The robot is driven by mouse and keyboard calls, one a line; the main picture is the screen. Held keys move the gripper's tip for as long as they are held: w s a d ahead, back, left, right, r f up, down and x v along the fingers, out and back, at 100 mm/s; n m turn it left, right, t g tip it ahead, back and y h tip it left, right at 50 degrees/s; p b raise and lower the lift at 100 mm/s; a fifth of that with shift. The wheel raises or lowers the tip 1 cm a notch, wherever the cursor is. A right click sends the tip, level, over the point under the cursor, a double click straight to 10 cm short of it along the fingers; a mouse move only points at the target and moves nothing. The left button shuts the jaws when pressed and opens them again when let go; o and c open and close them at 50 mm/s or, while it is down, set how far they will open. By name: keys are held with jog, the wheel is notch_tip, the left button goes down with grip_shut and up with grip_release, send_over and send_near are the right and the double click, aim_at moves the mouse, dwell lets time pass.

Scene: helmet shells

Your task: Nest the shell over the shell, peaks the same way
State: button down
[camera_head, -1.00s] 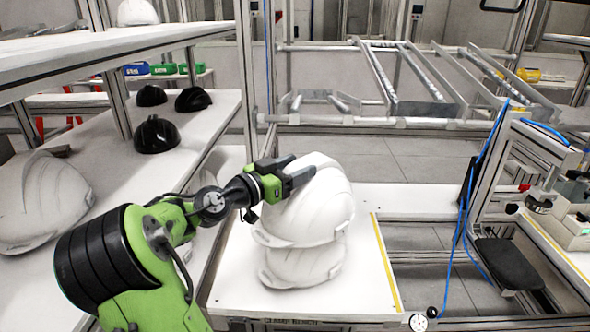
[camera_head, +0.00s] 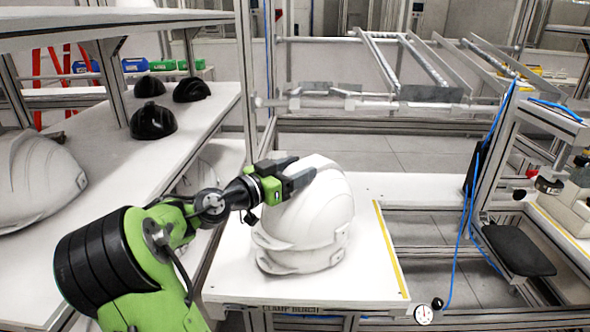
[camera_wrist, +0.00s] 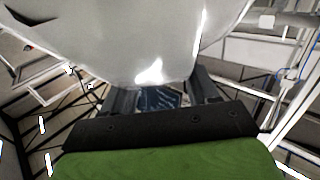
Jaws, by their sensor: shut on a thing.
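My gripper (camera_head: 294,177) is shut on the upper white shell (camera_head: 318,208), at its upper left side. The upper shell sits down over the lower white shell (camera_head: 303,262), of which only a low band and rim show beneath it. Both stand on the white bench (camera_head: 372,268). The lower shell's top is hidden, so I cannot tell how fully they meet inside. Both rims jut toward the lower left. In the wrist view the gripper (camera_wrist: 160,97) has its fingers at the white shell (camera_wrist: 130,40), which fills the top.
A large white shell (camera_head: 38,180) and several black shells (camera_head: 153,127) lie on the left shelf (camera_head: 95,170). A metal post (camera_head: 245,80) rises behind my arm. A yellow strip (camera_head: 391,250) marks the bench's right edge. Blue hoses (camera_head: 467,205) hang farther right.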

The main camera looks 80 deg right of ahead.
jog(key=shift+f, duration=1.65)
jog(key=shift+c, duration=1)
grip_release()
jog(key=p+v, duration=0.2)
jog(key=v, duration=1.4)
jog(key=shift+s, duration=0.15)
